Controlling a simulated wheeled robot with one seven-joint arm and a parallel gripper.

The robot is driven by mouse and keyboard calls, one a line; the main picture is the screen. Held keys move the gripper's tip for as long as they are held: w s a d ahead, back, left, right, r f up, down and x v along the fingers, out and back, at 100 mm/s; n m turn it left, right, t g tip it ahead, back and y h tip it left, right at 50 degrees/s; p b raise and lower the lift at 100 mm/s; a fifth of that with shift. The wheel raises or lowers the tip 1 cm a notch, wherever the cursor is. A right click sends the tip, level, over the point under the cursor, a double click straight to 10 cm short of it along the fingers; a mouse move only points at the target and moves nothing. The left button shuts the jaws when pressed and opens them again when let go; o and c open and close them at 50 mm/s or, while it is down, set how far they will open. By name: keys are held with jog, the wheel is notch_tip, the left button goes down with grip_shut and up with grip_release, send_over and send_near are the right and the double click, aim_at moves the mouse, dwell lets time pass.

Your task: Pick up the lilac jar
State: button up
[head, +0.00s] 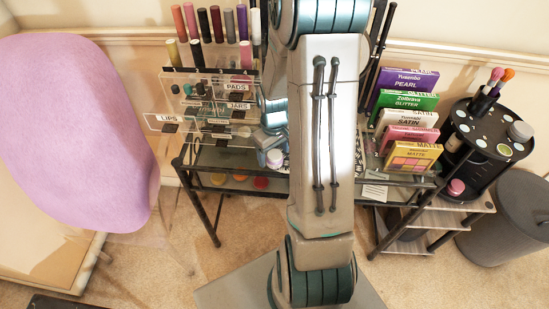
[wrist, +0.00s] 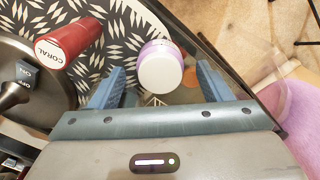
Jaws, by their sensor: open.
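The lilac jar (wrist: 160,66) has a white lid and a lilac body. In the wrist view it stands upright between the tips of my open gripper (wrist: 161,82), with a gap to each blue finger. I cannot tell how its height compares with the fingertips. A small white-topped jar in the head view, which looks like the same lilac jar (head: 275,159), stands near the front of the glass-topped table (head: 235,158). My arm hides much of the table there, and my gripper (head: 268,142) shows only in part beside the jar.
A red tube marked CORAL (wrist: 68,42) and a round dark device (wrist: 28,85) lie left of the jar on a patterned mat (wrist: 120,22). Clear organisers (head: 205,95), coloured boxes (head: 415,158) and a black carousel (head: 488,135) flank my arm. A lilac chair (head: 75,130) stands left.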

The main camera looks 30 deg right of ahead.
jog(key=shift+f, duration=0.75)
jog(key=c, duration=1.1)
jog(key=shift+o, duration=0.2)
jog(key=shift+r, duration=0.15)
